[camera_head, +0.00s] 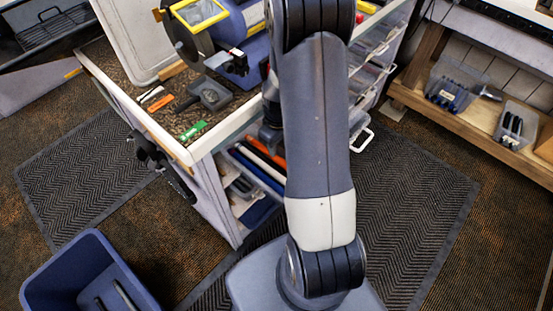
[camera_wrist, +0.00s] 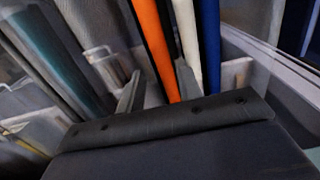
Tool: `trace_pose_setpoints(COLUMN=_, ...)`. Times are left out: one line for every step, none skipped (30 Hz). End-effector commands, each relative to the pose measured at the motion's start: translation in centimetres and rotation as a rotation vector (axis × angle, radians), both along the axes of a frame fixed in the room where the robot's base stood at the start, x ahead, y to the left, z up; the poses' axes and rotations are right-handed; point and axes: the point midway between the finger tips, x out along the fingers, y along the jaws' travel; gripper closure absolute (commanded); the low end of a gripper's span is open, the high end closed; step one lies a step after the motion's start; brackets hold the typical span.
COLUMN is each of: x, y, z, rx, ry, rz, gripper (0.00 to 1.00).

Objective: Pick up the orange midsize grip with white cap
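Long grips lie side by side in the cart's open lower compartment. The orange grip (camera_head: 278,160) is partly covered by my arm; it also shows in the wrist view (camera_wrist: 155,50). A white grip (camera_head: 262,166) and a blue grip (camera_head: 256,175) lie beside it. No white cap can be made out on the orange grip. My gripper (camera_wrist: 158,85) is open in the wrist view, with the orange grip running between its fingers, nearer the right one. Contact cannot be told. In the head view my arm hides the fingertips.
The cart's top (camera_head: 130,88) holds tools and a blue machine (camera_head: 235,35). The compartment's walls stand close around the grips. A blue bin (camera_head: 85,275) stands at lower left. A wooden shelf (camera_head: 480,125) with plastic trays is at right. Dark floor mats lie beside the cart.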

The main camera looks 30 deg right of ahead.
Motion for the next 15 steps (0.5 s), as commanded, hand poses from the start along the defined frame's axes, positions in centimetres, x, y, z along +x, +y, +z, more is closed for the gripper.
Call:
trace_pose_setpoints(x=0.0, y=0.0, z=-0.5, rx=0.001, ry=0.001, rz=0.0, gripper=0.66)
trace_pose_setpoints(x=0.0, y=0.0, z=-0.6, rx=0.001, ry=0.001, rz=0.0, gripper=0.66)
trace_pose_setpoints(x=0.0, y=0.0, z=-0.8, rx=0.001, ry=0.001, rz=0.0, gripper=0.66)
trace_pose_setpoints(x=0.0, y=0.0, z=-0.9, rx=0.001, ry=0.001, rz=0.0, gripper=0.66)
trace_pose_setpoints(x=0.0, y=0.0, z=-1.1, rx=0.001, ry=0.001, rz=0.0, gripper=0.66)
trace_pose_setpoints(x=0.0, y=0.0, z=-1.4, rx=0.001, ry=0.001, rz=0.0, gripper=0.66)
trace_pose_setpoints(x=0.0, y=0.0, z=-1.8, rx=0.0, ry=0.002, rz=0.0, gripper=0.66)
trace_pose_setpoints(x=-0.1, y=0.0, z=-2.2, rx=0.001, ry=0.004, rz=0.0, gripper=0.66)
trace_pose_setpoints(x=-0.1, y=0.0, z=-2.8, rx=0.001, ry=0.004, rz=0.0, gripper=0.66)
trace_pose_setpoints(x=-0.1, y=0.1, z=-3.2, rx=0.001, ry=0.004, rz=0.0, gripper=0.66)
trace_pose_setpoints(x=-0.1, y=0.1, z=-3.7, rx=0.001, ry=0.005, rz=0.0, gripper=0.66)
trace_pose_setpoints(x=-0.1, y=0.0, z=-4.2, rx=0.001, ry=0.003, rz=0.0, gripper=0.66)
trace_pose_setpoints(x=-0.1, y=0.1, z=-4.6, rx=0.001, ry=0.004, rz=0.0, gripper=0.66)
trace_pose_setpoints(x=-0.1, y=0.0, z=-5.0, rx=0.001, ry=0.004, rz=-0.001, gripper=0.66)
trace_pose_setpoints(x=-0.1, y=0.0, z=-5.4, rx=0.001, ry=0.001, rz=-0.001, gripper=0.66)
